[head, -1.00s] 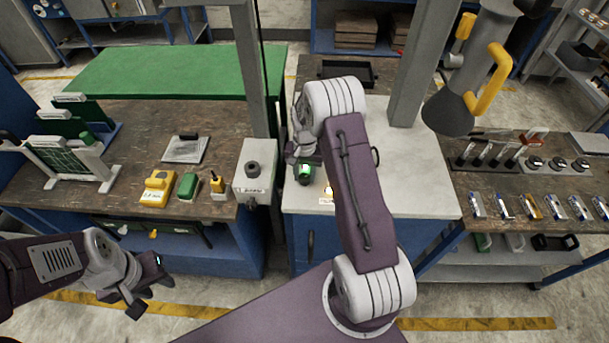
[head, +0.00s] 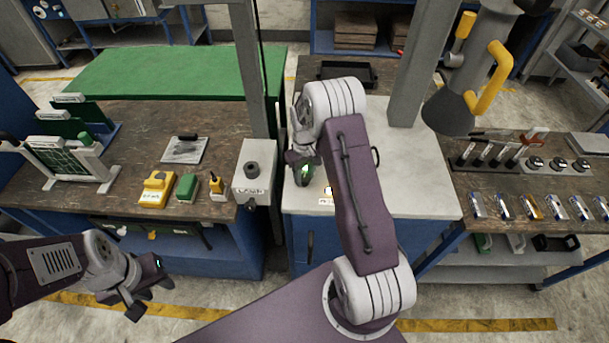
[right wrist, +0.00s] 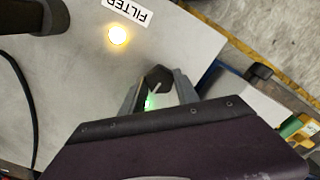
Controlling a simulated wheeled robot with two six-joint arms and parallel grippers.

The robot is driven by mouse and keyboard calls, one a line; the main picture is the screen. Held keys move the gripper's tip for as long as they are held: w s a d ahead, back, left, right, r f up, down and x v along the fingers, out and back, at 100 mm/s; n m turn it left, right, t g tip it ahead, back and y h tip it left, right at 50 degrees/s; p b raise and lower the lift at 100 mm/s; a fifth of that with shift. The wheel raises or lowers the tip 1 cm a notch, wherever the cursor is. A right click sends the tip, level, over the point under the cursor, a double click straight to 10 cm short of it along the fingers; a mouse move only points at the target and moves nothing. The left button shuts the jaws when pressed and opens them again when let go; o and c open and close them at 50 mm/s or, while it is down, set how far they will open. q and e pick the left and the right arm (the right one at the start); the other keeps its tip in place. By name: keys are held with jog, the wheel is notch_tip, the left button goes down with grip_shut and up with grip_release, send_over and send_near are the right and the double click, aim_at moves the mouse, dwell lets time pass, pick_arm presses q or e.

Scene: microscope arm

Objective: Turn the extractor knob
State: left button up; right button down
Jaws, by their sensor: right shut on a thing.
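The extractor knob (right wrist: 158,77) is dark with a pale line on it, on the grey cabinet top; in the right wrist view it sits between the two fingers of my right gripper (right wrist: 158,92). The gripper is shut on it. In the head view my right gripper (head: 303,168) reaches down over the cabinet's left part, and its wrist hides the knob. My left gripper (head: 140,293) hangs empty over the floor at lower left, its fingers apart. The extractor's grey hood (head: 450,108) with a yellow handle (head: 492,78) hangs at upper right.
An amber light (right wrist: 117,35) glows beside a FILTER label (right wrist: 127,14) on the cabinet top (head: 415,185). A grey lamp box (head: 246,187) with a dark knob stands on the left. Tools rest on the right bench. The cabinet top right of my arm is clear.

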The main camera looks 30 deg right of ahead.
aim_at(304, 177)
jog(key=shift+w+r+n, duration=0.15)
jog(key=shift+w+n, duration=0.05)
jog(key=shift+n, duration=0.3)
jog(key=c, duration=1.1)
grip_release()
jog(key=shift+c, duration=0.2)
jog(key=shift+o, duration=1.2)
jog(key=shift+s, duration=0.1)
jog(key=shift+r, duration=0.2)
notch_tip(304, 177, up, 8)
jog(key=b, duration=0.2)
jog(key=shift+r, duration=0.25)
